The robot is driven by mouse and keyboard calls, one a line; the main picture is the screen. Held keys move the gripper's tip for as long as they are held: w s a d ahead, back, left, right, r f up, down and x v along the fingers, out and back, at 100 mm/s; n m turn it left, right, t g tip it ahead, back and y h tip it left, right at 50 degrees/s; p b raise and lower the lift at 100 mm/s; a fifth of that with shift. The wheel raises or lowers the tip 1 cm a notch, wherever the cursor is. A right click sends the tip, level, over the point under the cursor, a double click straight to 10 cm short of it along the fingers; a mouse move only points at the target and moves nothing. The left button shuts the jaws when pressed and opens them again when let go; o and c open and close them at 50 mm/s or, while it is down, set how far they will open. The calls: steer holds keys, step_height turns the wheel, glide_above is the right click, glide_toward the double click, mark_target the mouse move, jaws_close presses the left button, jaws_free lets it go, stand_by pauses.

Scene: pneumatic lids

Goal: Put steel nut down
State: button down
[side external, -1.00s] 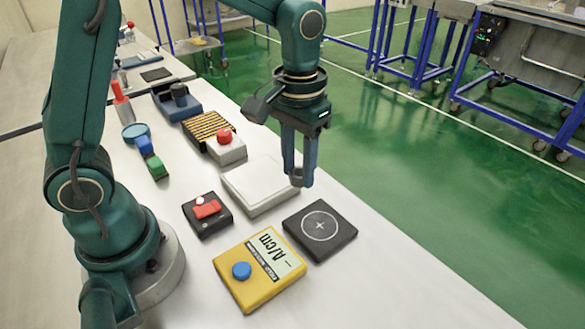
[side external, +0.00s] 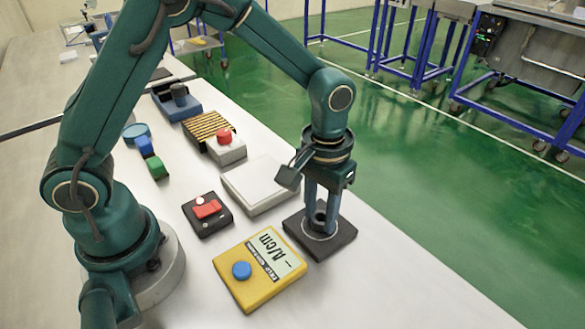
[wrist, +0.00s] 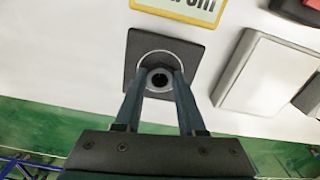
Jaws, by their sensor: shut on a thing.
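The steel nut (wrist: 159,80) is a small grey ring with a dark hole, held between the fingertips of my gripper (wrist: 159,84) in the wrist view. My gripper (side external: 320,222) is shut on it and points straight down over the black square pad (side external: 291,224) with a white circle. In the wrist view the nut lies inside the circle on the pad (wrist: 134,70). In the side view the nut (side external: 320,217) shows between the fingers, low over the pad. I cannot tell whether it touches the pad.
A yellow meter (side external: 235,284) with a blue knob stands in front of the pad. A white flat plate (side external: 245,186) and a black box with a red switch (side external: 193,216) are nearby. Bare bench and its edge lie to the right.

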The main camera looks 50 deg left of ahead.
mark_target(320, 217)
steer(key=shift+f, duration=0.15)
steer(key=c, duration=0.5)
jaws_free()
step_height(320, 217, up, 12)
steer(key=s+a+r+t, duration=0.1)
steer(key=s+a+t, duration=0.1)
steer(key=s, duration=0.4)
steer(key=s+a+m+t, duration=0.1)
steer(key=s+a+t, duration=0.2)
steer(key=s+a, duration=0.2)
steer(key=shift+s+a+r+t, duration=0.3)
steer(key=shift+s+r, duration=0.05)
steer(key=shift+s, duration=0.25)
